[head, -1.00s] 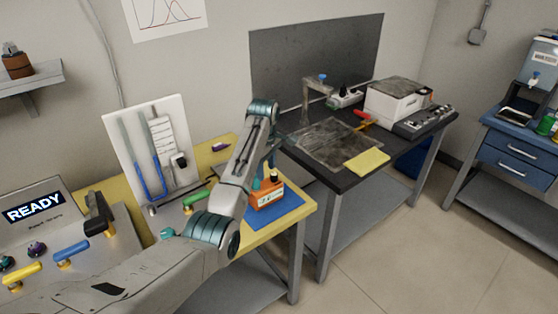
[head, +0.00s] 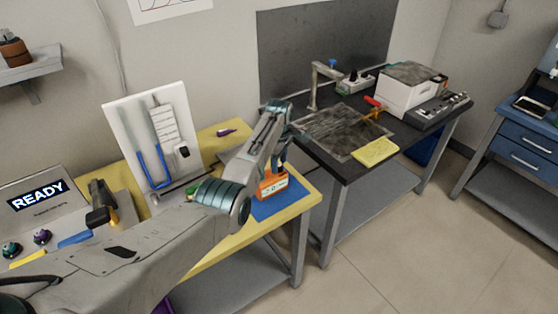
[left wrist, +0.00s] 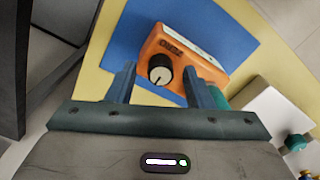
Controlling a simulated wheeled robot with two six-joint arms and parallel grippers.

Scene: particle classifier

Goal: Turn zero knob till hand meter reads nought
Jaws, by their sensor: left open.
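The orange hand meter (head: 272,186) sits on a blue mat (head: 284,205) on the yellow bench, partly behind my left gripper (head: 279,160) in the head view. In the left wrist view the meter (left wrist: 199,52) shows its "ZERO" label and the zero knob (left wrist: 160,68), a black knob with a pale face and a dark pointer line. My left gripper (left wrist: 157,85) is open, with one finger on each side of the knob, apart from it in the picture. The meter's dial face is seen too obliquely to read. My right gripper is not in view.
A white U-tube manometer board (head: 150,135) stands left of my arm. A console (head: 40,205) reading "READY" is at far left. A black bench (head: 345,173) to the right holds a white box (head: 408,92) and a yellow cloth (head: 375,152).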

